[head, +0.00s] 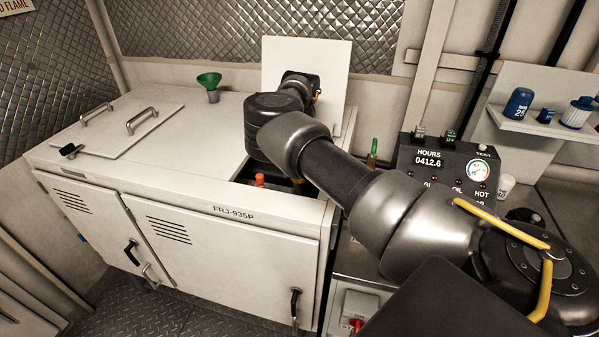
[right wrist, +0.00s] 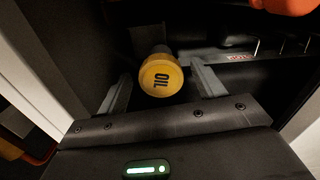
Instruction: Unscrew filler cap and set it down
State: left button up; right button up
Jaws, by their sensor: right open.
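The yellow filler cap (right wrist: 161,77), marked OIL, shows in the right wrist view on top of a dark neck. My right gripper (right wrist: 161,90) is open, with one finger to each side of the cap. A gap shows between the cap and each finger, and the fingers are not closed on it. My left gripper is in neither view.
A white lid panel (head: 331,62) stands upright behind the opening. An orange part (head: 260,180) sits inside the opening. A green funnel (head: 210,83) stands on the cabinet top, left of my arm. The gauge panel (head: 449,163) is to the right. Cabinet top between funnel and front edge is clear.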

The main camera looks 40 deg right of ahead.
jog(key=m+b, duration=0.1)
jog(key=m, duration=0.6)
jog(key=shift+w, duration=0.2)
jog(key=m, duration=0.3)
jog(key=shift+w+m+b, duration=0.1)
jog(key=shift+m+b, duration=0.2)
jog(key=m, duration=0.3)
jog(key=shift+c, duration=0.5)
jog(key=c, duration=1)
jog(key=shift+o, duration=0.2)
jog(key=shift+r, duration=0.1)
